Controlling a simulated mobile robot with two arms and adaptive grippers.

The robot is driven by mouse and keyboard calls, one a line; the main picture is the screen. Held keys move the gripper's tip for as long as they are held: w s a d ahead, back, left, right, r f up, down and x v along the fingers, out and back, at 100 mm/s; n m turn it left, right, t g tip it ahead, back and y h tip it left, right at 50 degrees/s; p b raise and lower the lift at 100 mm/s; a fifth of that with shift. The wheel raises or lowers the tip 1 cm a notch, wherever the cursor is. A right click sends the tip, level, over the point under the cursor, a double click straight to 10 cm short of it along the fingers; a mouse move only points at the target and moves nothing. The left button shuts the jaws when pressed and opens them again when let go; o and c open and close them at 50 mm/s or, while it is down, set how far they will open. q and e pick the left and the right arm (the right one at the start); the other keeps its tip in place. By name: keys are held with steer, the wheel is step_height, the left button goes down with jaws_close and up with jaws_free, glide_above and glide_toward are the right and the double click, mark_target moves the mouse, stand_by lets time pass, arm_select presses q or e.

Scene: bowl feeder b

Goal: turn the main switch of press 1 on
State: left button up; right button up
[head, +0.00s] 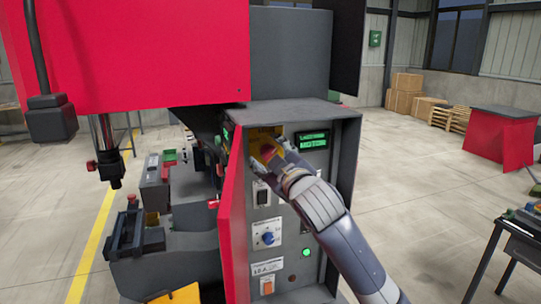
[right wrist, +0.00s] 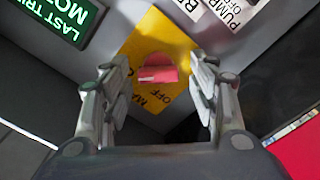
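The main switch is a red knob (head: 268,151) on a yellow plate, high inside the open control cabinet of the press. In the right wrist view the red knob (right wrist: 158,72) sits on the yellow plate (right wrist: 150,40), where the letters OFF can be read. My right gripper (head: 275,160) is in front of the switch and partly hides it in the head view. In the right wrist view its two fingers (right wrist: 162,72) are apart, one on each side of the knob, with gaps showing. I cannot tell the knob's set position. My left gripper is not in view.
The red cabinet door (head: 233,220) stands open left of my right arm. A green-lit display (head: 312,141) reading MOTOR is beside the switch. Below are a black switch (head: 262,193), a blue knob (head: 268,238), a green lamp (head: 306,252) and an orange switch (head: 267,287).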

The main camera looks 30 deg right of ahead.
steer(key=shift+s+r, duration=0.1)
steer(key=shift+s, duration=0.05)
steer(key=v, duration=0.7)
steer(key=shift+s+a, duration=0.1)
steer(key=shift+s, duration=0.05)
stand_by(0.6)
